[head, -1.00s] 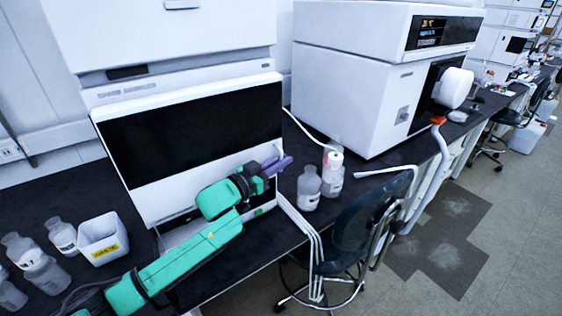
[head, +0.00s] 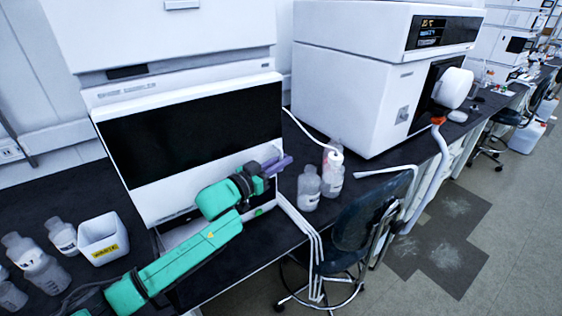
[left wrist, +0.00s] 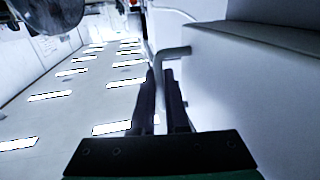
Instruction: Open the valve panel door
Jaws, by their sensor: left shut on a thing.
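The valve panel door (head: 150,187) is the white front with a wide black window on the left instrument. It looks closed, flush with the housing. My left gripper (head: 283,163) is at the door's right edge in the head view, below the window corner. In the left wrist view my left gripper (left wrist: 161,85) has its two dark fingers shut on a grey bent bar handle (left wrist: 174,51), which stands out from a white surface. The handle is hidden by the gripper in the head view. My right gripper is not in view.
Clear bottles (head: 309,188) stand on the dark bench right of the gripper. A dark chair (head: 355,215) stands at the bench front. A white waste bin (head: 100,231) and more bottles are at left. A second white instrument (head: 350,95) stands to the right.

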